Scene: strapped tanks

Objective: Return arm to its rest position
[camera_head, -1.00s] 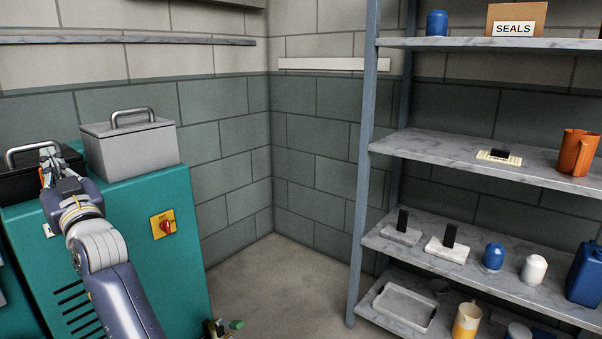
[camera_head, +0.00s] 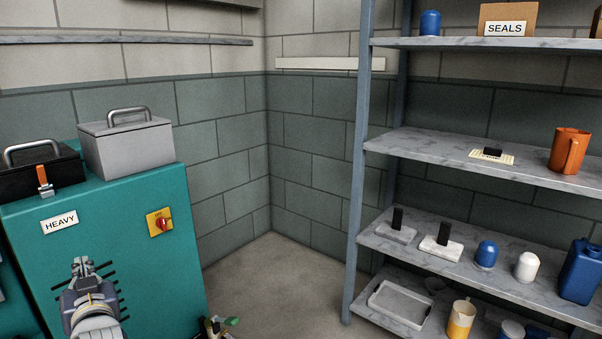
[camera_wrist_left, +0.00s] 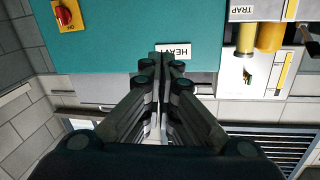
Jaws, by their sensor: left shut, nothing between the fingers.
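My left arm comes in at the bottom left of the head view. Its gripper (camera_head: 84,268) is in front of the teal cabinet, below the HEAVY label (camera_head: 60,222). In the left wrist view the two fingers (camera_wrist_left: 160,78) are closed together with nothing between them, and the HEAVY label (camera_wrist_left: 173,51) lies beyond their tips. A black toolbox (camera_head: 38,172) with an orange latch and a grey box (camera_head: 127,145) with a metal handle stand on the teal cabinet (camera_head: 180,270). My right gripper is not in view.
A yellow panel with a red switch (camera_head: 160,222) is on the cabinet front. A metal shelf rack (camera_head: 355,200) at right holds bottles, jugs and a SEALS box (camera_head: 505,20). Bare floor (camera_head: 268,262) lies between. Small items sit by the cabinet's foot (camera_head: 220,326).

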